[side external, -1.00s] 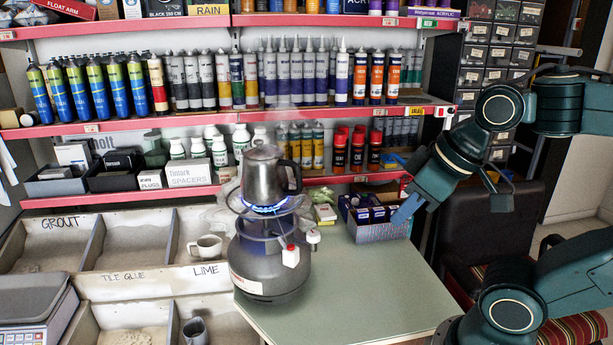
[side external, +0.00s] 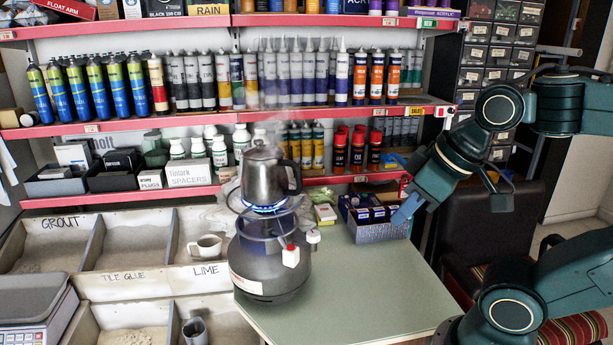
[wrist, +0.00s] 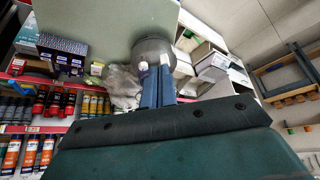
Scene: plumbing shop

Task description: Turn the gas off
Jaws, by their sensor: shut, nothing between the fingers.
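A grey gas cylinder (side external: 262,275) stands upright on the pale green table, with a burner ring on top. A blue flame (side external: 264,207) burns under a dark metal kettle (side external: 263,180), and faint steam rises above it. A white valve knob with a red part (side external: 291,257) sits on the cylinder's right front, and a second pale fitting (side external: 313,236) is just right of it. My gripper (side external: 402,215) is shut and empty, to the right of the cylinder and apart from it. In the wrist view its blue fingers (wrist: 158,86) point toward the cylinder (wrist: 152,45) and partly cover its valve area.
A box of small dark packets (side external: 378,230) stands at the table's back, near my gripper. Shelves of cartridges (side external: 300,75) line the back wall. Divided bins with a cup (side external: 206,247) are at the left. The table's right front (side external: 370,300) is clear.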

